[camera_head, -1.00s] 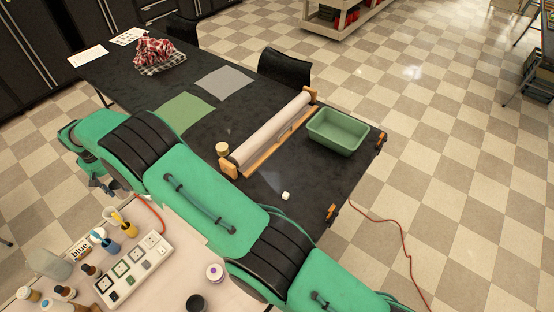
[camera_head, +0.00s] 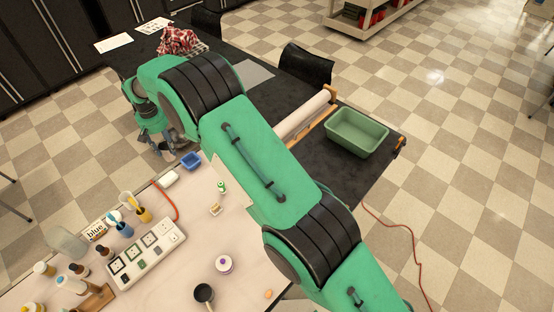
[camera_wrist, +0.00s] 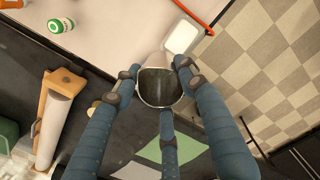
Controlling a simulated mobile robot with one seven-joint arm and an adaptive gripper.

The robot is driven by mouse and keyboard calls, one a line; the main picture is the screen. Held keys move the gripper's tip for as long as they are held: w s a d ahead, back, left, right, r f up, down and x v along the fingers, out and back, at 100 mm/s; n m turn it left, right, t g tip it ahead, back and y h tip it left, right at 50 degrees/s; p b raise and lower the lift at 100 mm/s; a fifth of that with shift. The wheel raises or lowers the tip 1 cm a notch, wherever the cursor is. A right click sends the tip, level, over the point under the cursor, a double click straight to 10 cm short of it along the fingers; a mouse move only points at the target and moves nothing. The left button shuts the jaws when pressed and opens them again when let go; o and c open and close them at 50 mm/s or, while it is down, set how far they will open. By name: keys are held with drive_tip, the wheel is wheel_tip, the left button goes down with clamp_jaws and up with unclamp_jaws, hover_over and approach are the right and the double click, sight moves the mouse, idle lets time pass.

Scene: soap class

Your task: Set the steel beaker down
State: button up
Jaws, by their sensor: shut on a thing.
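The steel beaker (camera_wrist: 160,88) is in the middle of the wrist view, with its open mouth and dark inside facing the camera. My gripper (camera_wrist: 156,76) is shut on it, with jointed blue-grey fingers around its sides. In the head view my gripper (camera_head: 158,142) hangs near the border between the pale bench (camera_head: 150,275) and the black table (camera_head: 345,172). There the beaker is mostly hidden by the fingers. It looks held in the air, but I cannot tell how high its base is.
A green-capped container (camera_head: 221,187), power strip (camera_head: 146,250) and several bottles occupy the bench. A green tub (camera_head: 356,132) and paper roll (camera_head: 305,114) stand on the black table.

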drive_tip(key=w+d+m, duration=0.3)
drive_tip(key=d+m, duration=0.6)
drive_tip(key=d, duration=3.2)
drive_tip(key=s+d+m, duration=0.3)
drive_tip(key=s+d, duration=0.3)
drive_tip(key=d, duration=0.5)
drive_tip(key=s+d+m, duration=0.4)
drive_tip(key=s+d, duration=0.3)
drive_tip(key=d, duration=0.5)
wheel_tip(320, 180, down, 10)
drive_tip(key=shift+w+a+f, duration=0.15)
drive_tip(key=shift+f, duration=0.05)
drive_tip(key=w+f, duration=0.1)
drive_tip(key=w, duration=1.4)
drive_tip(key=shift+d+f+b, duration=0.2)
drive_tip(key=shift+d+b, duration=0.05)
drive_tip(key=shift+b, duration=0.15)
drive_tip(key=shift+w, duration=0.2)
